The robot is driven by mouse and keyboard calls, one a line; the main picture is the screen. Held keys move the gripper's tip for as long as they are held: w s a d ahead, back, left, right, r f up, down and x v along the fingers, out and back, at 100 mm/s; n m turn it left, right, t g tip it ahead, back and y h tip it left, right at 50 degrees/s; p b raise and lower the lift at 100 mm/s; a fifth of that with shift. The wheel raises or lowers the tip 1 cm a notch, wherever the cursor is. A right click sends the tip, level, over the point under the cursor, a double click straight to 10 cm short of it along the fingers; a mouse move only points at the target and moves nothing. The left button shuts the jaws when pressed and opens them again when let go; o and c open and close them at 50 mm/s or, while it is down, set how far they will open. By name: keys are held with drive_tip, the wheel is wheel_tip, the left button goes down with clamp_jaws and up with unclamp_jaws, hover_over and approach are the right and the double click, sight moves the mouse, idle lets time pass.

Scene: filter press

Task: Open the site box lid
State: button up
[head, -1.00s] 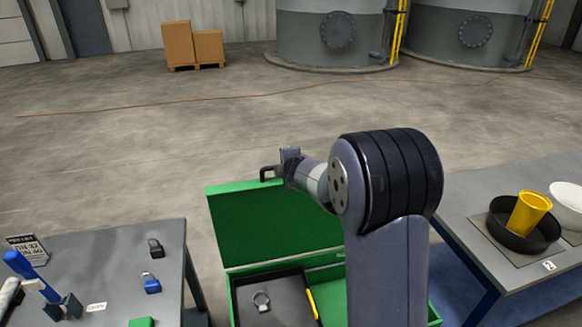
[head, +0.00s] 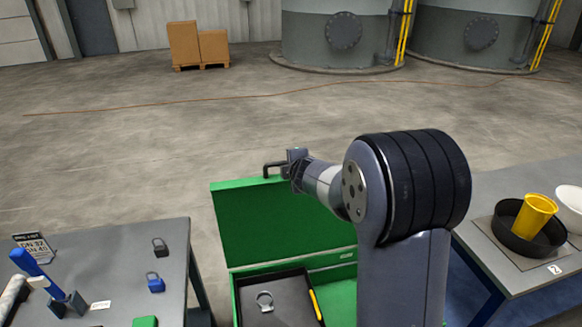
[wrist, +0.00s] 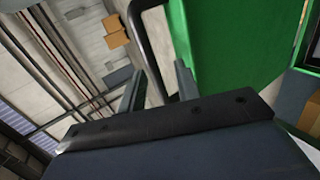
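The green site box (head: 234,300) stands at the lower middle of the head view. Its lid (head: 265,225) is raised and stands steeply above the rear edge, so the inside shows. The lid also shows as a green panel in the wrist view (wrist: 225,45). A dark bar handle (head: 268,168) is at the lid's top edge; it also shows in the wrist view (wrist: 147,45). My gripper (head: 288,170) is at this handle. In the wrist view its two fingers (wrist: 158,88) stand apart, with the handle bar between them and a visible gap. My arm hides the box's right part.
Inside the box is a dark tray (head: 285,285) with a grey ring-like item (head: 265,301). A table with padlocks (head: 155,283) stands left. A table with a black bowl (head: 510,237) and yellow cup (head: 535,217) stands right. The floor behind the box is clear.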

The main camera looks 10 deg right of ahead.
drive_tip(key=p+v, duration=0.1)
drive_tip(key=v, duration=0.7)
drive_tip(key=b+x, duration=0.1)
drive_tip(key=x, duration=0.9)
drive_tip(key=shift+w+f, duration=0.2)
drive_tip(key=shift+w, duration=0.1)
drive_tip(key=shift+s+r, duration=0.1)
drive_tip(key=shift+s, duration=0.05)
